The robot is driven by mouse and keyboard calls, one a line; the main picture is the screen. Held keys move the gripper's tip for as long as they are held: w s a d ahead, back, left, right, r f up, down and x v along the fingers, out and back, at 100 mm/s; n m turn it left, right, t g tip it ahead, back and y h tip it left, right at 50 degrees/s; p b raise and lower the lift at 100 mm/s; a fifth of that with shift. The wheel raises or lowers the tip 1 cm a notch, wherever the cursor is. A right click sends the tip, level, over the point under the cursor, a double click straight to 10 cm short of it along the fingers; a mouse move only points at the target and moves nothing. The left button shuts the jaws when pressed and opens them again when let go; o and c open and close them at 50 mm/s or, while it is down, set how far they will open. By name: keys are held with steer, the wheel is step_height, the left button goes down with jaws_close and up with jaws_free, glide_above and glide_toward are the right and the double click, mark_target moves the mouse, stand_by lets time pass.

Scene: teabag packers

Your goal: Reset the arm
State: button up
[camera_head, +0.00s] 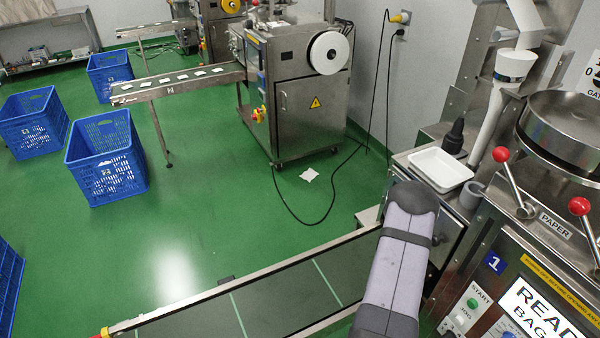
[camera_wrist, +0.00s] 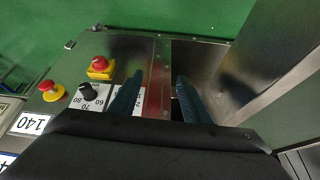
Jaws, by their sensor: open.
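My gripper (camera_wrist: 160,77) shows in the wrist view as two dark teal fingers, spread apart with nothing between them. It is open and empty, above a metal machine surface (camera_wrist: 135,55). The left finger overlaps a pale dial plate beside a black knob (camera_wrist: 90,92); I cannot tell whether it touches. The right finger is over a darker metal part (camera_wrist: 198,60). In the head view my grey arm rises at the lower middle right, in front of the conveyor (camera_head: 275,290); the gripper itself does not show there.
A red button on a yellow base (camera_wrist: 99,66) and another red button (camera_wrist: 50,92) stand near the fingers. A tall metal plate (camera_wrist: 265,60) rises at right. A white tray (camera_head: 440,168) and red-knobbed levers (camera_head: 515,185) are beside my arm. Open green floor (camera_head: 220,215) lies left.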

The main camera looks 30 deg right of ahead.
steer(key=w+a+r+n+t+y+p, duration=0.1)
steer(key=w+a+r+n+y, duration=0.25)
steer(key=a+r, duration=0.65)
steer(key=w+a+r+n+t+y+p, duration=0.15)
steer(key=w+a+r, duration=0.35)
steer(key=a+r, duration=0.55)
steer(key=s+a+r+n+g+p, duration=0.2)
steer(key=s+a+r+n, duration=0.1)
steer(key=a+r+n, duration=0.7)
steer(key=r+n, duration=0.1)
steer(key=n, duration=0.3)
steer(key=shift+r, duration=0.2)
